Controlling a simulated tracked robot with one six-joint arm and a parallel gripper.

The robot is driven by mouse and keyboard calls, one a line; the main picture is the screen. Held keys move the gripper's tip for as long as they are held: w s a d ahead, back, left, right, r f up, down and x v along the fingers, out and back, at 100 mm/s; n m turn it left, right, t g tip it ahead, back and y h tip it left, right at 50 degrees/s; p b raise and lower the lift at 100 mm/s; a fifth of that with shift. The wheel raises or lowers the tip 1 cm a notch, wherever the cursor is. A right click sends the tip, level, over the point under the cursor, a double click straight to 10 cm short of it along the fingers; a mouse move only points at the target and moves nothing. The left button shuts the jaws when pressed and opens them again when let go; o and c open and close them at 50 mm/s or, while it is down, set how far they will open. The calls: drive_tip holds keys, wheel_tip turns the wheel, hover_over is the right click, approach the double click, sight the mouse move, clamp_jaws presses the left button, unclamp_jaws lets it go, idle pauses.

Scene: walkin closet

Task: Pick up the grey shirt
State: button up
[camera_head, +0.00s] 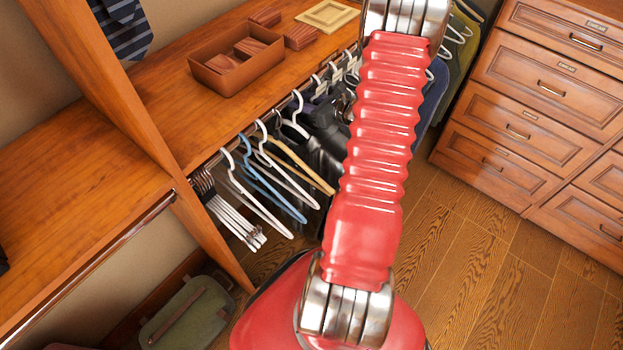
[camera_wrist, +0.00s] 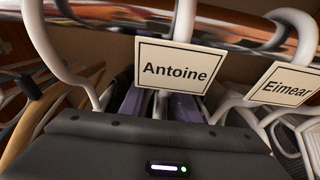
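I cannot surely single out the grey shirt. Dark grey to black garments (camera_head: 322,135) hang from the rail in the head view, partly behind my red arm. In the wrist view, a purplish-grey cloth (camera_wrist: 185,108) hangs behind the "Antoine" tag (camera_wrist: 178,67), and another tag reads "Eimear" (camera_wrist: 288,83). The dark body of my gripper (camera_wrist: 150,150), with a small lit indicator, fills the bottom of the wrist view, close below the tags. Its fingertips are hidden, so I cannot see whether it holds anything.
White, blue and wooden hangers (camera_head: 265,185) crowd the rail left of the dark garments. A shelf above holds a brown box (camera_head: 225,85) and a gold frame (camera_head: 327,16). A drawer cabinet (camera_head: 540,100) stands at right. Wooden floor (camera_head: 480,270) is clear. A green bag (camera_head: 185,315) lies lower left.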

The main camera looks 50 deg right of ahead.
idle(0.4)
clamp_jaws()
idle(1.2)
